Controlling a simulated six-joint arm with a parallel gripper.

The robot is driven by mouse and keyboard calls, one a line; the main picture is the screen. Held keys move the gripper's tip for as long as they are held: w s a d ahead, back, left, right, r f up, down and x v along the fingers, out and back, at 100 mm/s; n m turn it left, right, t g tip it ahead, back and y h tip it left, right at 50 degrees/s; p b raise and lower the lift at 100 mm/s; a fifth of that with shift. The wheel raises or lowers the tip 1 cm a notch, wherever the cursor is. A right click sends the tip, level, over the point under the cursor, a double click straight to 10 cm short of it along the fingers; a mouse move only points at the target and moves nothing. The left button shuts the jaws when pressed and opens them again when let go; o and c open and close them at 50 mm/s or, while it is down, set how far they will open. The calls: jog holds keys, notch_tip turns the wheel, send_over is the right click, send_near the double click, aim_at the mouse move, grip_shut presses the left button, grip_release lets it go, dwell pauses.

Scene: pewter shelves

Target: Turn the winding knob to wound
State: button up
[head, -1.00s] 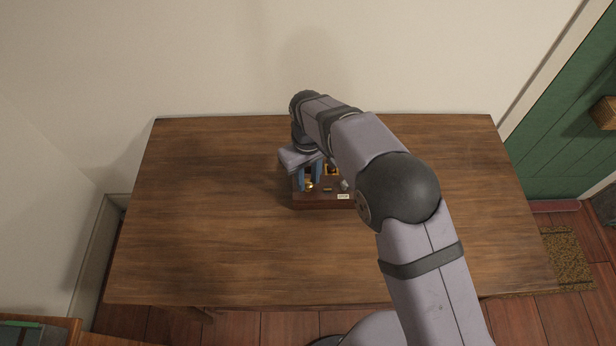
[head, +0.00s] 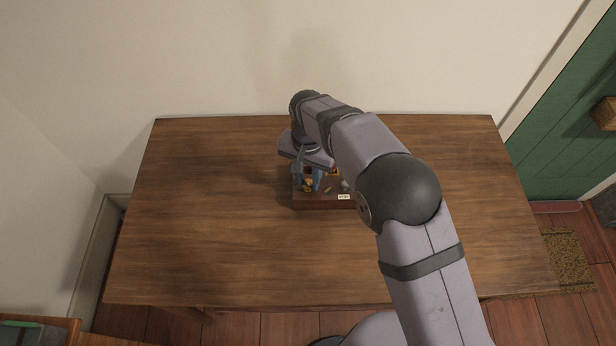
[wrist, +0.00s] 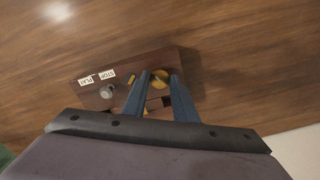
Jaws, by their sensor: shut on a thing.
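A dark brown wooden box (head: 325,204) sits on the table. On its top is a brass winding knob (head: 308,188), which also shows in the wrist view (wrist: 160,77). My gripper (head: 308,182) points down over the box, its blue fingers on either side of the knob and shut on it. In the wrist view my gripper (wrist: 159,80) covers part of the box top. I cannot read any wound mark; the knob's markings are hidden or too small.
A grey knob (wrist: 107,92) stands on the box beside white labels reading STOP and PLAY (wrist: 98,77). A small brass piece (head: 327,189) lies on the box top near the knob. The wooden table (head: 220,240) is clear around the box.

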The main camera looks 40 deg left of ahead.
aim_at(308, 183)
jog(key=shift+a+r+m, duration=0.1)
jog(key=shift+m, duration=1.9)
jog(key=o, duration=1)
jog(key=shift+o, duration=0.2)
jog(key=shift+r+b, duration=0.95)
jog(key=shift+r, duration=2.7)
jog(key=shift+w, duration=0.1)
